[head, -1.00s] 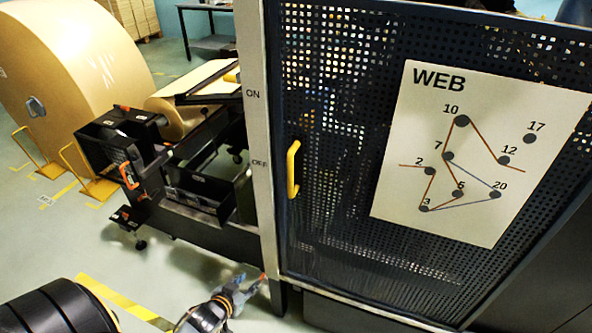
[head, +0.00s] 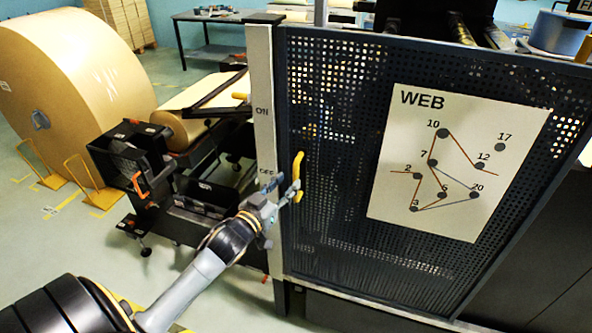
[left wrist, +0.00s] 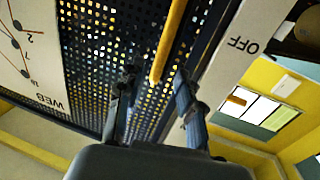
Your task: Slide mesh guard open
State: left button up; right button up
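The dark perforated mesh guard (head: 335,130) stands closed-looking against the pale post, with a white WEB diagram sheet (head: 455,160) on it. Its yellow vertical handle (head: 298,177) is near the guard's left edge. My left gripper (head: 283,187) is at the handle's lower part, just left of it in the head view. In the left wrist view, the gripper (left wrist: 155,78) is open, and the handle's end (left wrist: 168,45) shows between its two fingers, with gaps visible beside it. Whether a finger touches the handle I cannot tell. My right gripper is not in view.
A pale post (head: 262,120) marked ON and OFF borders the guard on the left. Left of it stands a black unwind stand (head: 135,160) with a small roll. A large kraft roll (head: 75,95) stands farther left. Open floor (head: 70,245) lies in front.

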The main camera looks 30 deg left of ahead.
aim_at(294, 176)
pick_arm(q)
jog(key=w+p, duration=0.1)
jog(key=w, duration=0.4)
jog(key=shift+w+a, duration=0.1)
jog(key=shift+w, duration=0.15)
grip_shut()
